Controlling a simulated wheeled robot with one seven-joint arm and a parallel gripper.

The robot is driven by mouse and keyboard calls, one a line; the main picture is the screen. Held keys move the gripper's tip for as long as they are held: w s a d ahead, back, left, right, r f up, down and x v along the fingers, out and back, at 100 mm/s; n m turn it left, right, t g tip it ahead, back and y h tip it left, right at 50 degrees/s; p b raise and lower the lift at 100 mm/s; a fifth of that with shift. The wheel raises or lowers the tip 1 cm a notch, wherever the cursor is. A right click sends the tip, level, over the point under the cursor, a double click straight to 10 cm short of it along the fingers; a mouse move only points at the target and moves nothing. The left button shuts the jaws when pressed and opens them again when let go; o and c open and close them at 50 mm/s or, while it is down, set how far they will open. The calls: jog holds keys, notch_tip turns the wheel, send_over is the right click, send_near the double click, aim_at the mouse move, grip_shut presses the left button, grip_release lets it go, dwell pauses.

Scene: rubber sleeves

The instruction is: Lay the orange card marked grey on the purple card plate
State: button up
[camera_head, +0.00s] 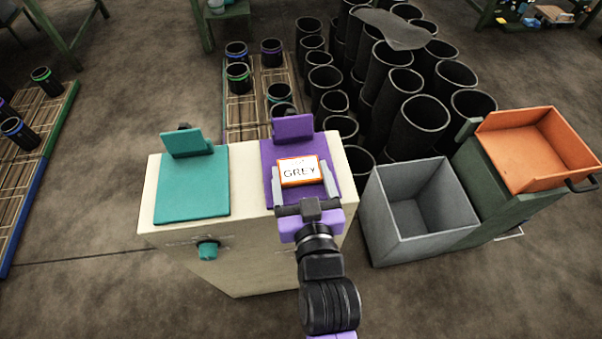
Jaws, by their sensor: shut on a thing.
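The orange card (300,183) has a white face marked GREY and an orange rim. My gripper (305,184) is shut on it, with one grey finger on each side of the card. The card is over the purple card plate (274,165), towards its right and middle part. I cannot tell whether the card touches the plate or is held just above it. The purple plate has a raised purple block at its back and lies on the right half of a cream cabinet top. My gripper hides the plate's front edge.
A teal plate (192,190) lies on the left of the cream cabinet (250,240), which has a teal knob in front. A grey open bin (420,205) and an orange tray (535,150) stand at the right. Several black sleeves (415,125) stand behind.

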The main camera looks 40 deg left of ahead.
jog(key=shift+f, duration=0.15)
jog(key=o, duration=1.4)
jog(key=shift+c, duration=0.2)
jog(key=b+v, duration=0.1)
jog(key=v, duration=1.1)
jog(key=shift+b, duration=0.4)
